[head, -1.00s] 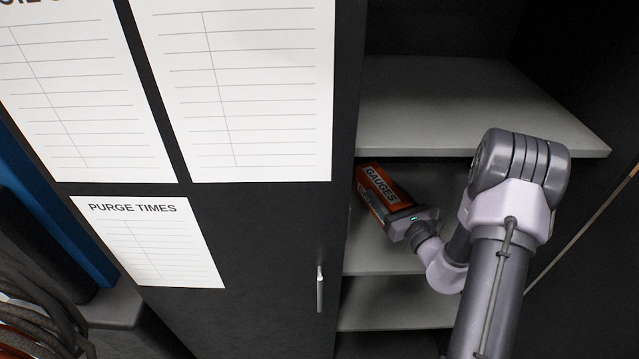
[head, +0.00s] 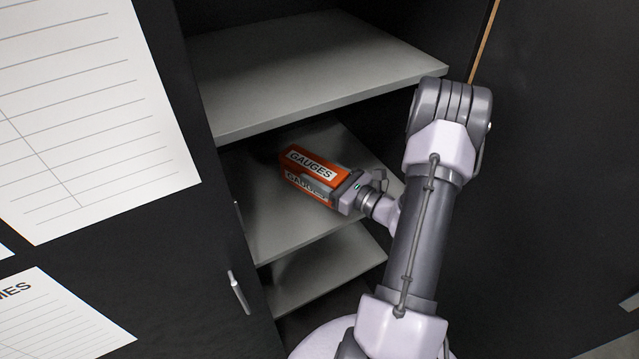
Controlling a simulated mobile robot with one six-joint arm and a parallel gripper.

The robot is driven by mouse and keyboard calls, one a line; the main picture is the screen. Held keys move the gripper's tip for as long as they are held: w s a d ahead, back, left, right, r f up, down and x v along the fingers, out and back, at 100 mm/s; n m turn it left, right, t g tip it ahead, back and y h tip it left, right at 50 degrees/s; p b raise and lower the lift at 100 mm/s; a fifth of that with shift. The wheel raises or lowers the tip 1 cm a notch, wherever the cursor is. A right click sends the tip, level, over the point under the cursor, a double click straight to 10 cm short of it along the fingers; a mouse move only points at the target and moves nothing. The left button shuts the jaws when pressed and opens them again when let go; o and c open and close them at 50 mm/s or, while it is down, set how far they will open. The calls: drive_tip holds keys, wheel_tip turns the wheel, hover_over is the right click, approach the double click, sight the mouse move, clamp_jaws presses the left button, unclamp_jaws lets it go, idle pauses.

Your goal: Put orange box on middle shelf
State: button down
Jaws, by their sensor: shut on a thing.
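The orange box (head: 309,163) has white labels reading "GAUGES" and is inside the open cabinet. My gripper (head: 335,192) is shut on the near end of the box, with its fingers along the box's side. The box is over the middle shelf (head: 270,225), a grey board below the upper shelf. I cannot tell whether the box touches the shelf or is held just above it. The far end of the box points to the back left.
The upper shelf (head: 310,70) is empty and lies above the box and gripper. A lower shelf (head: 325,270) is bare where visible. A dark door with a handle (head: 238,293) and paper sheets (head: 90,110) stands at left. A dark panel (head: 560,150) is at right.

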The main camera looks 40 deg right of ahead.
drive_tip(key=shift+s+d+f, duration=0.15)
drive_tip(key=shift+s+f, duration=0.05)
drive_tip(key=shift+f, duration=0.15)
drive_tip(key=shift+f+b, duration=1.2)
drive_tip(key=shift+f, duration=0.2)
drive_tip(key=shift+w+f, duration=0.1)
drive_tip(key=shift+f, duration=0.1)
drive_tip(key=shift+c, duration=2.3)
unclamp_jaws()
drive_tip(key=shift+r, duration=0.1)
drive_tip(key=shift+r, duration=0.15)
drive_tip(key=s+d+p, duration=0.1)
drive_tip(key=s+p, duration=0.2)
drive_tip(key=s, duration=0.9)
drive_tip(key=shift+d, duration=0.35)
